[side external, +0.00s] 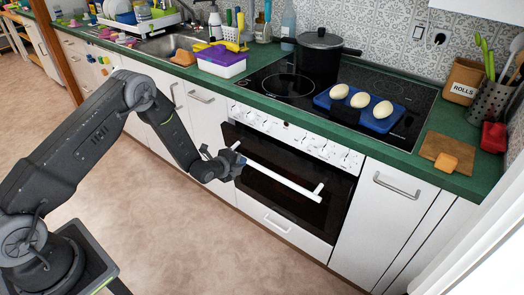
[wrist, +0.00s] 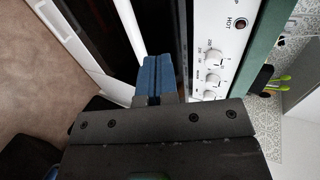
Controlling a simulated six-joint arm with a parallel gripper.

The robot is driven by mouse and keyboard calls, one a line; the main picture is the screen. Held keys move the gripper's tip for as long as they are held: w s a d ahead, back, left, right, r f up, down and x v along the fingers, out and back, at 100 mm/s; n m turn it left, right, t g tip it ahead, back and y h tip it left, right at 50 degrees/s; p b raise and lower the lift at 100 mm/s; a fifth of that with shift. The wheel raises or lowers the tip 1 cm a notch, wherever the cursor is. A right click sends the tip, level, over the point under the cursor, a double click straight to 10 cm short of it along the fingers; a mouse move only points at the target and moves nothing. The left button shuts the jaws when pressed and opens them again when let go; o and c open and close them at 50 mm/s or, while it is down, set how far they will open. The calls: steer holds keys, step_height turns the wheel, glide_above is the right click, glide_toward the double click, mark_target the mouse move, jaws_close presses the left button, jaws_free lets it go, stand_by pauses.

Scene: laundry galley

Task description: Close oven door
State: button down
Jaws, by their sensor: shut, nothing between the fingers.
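The oven door (side external: 283,193) is a dark glass front below the white control panel in the side view. It stands upright, at or close to the oven front; I cannot tell whether a narrow gap is left. Its white bar handle (side external: 285,174) runs across the upper part and also shows in the wrist view (wrist: 130,28). My gripper (side external: 238,160) is at the handle's left end. Its blue fingers (wrist: 152,77) are together and empty, beside the bar in the wrist view. Whether they touch the bar or door is unclear.
The control panel with knobs (side external: 297,138) sits above the door, under the green counter edge. A black pot (side external: 319,52) and a blue tray (side external: 374,118) with eggs stand on the hob. A white drawer (side external: 280,223) lies below. The floor in front is clear.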

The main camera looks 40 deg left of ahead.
glide_toward(269, 144)
steer(key=w+f, duration=0.1)
steer(key=f, duration=0.2)
steer(key=w+f, duration=0.1)
steer(key=shift+w+f, duration=0.2)
steer(key=shift+w, duration=0.1)
steer(key=shift+w+r, duration=0.1)
steer(key=shift+w, duration=0.9)
steer(key=shift+w+r, duration=0.15)
steer(key=shift+w, duration=0.7)
steer(key=shift+w+r, duration=0.15)
steer(key=shift+w, duration=0.7)
steer(key=shift+s, duration=0.15)
